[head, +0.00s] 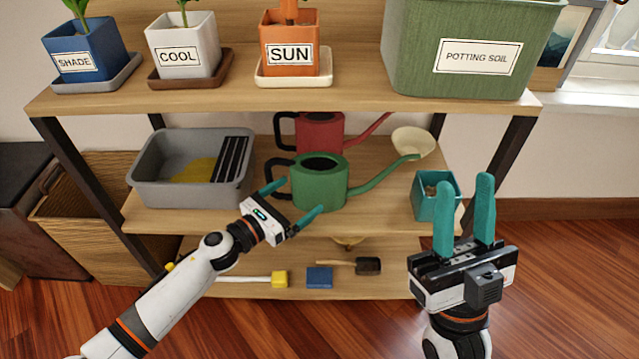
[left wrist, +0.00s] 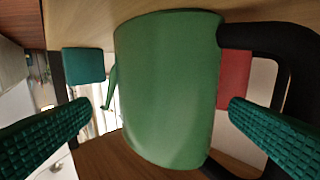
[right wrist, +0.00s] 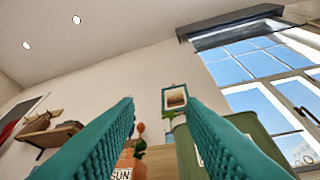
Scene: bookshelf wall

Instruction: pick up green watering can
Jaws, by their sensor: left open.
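The green watering can (head: 319,184) stands upright on the middle shelf, its black handle to the left and its spout reaching right to a cream rose head. My left gripper (head: 296,203) is open and empty in front of the can, near its lower left side. In the left wrist view the can's green body (left wrist: 168,88) fills the middle, between the two open fingers, with the black handle at the right. My right gripper (head: 465,216) is open and empty, pointing up at the right, in front of the shelf. In the right wrist view only background lies between its fingers.
A red watering can (head: 318,132) stands behind the green one. A grey tray (head: 146,180) is to its left, a small teal pot (head: 431,207) to its right. The upper shelf (head: 200,97) overhangs with labelled pots and a green bin (head: 400,60).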

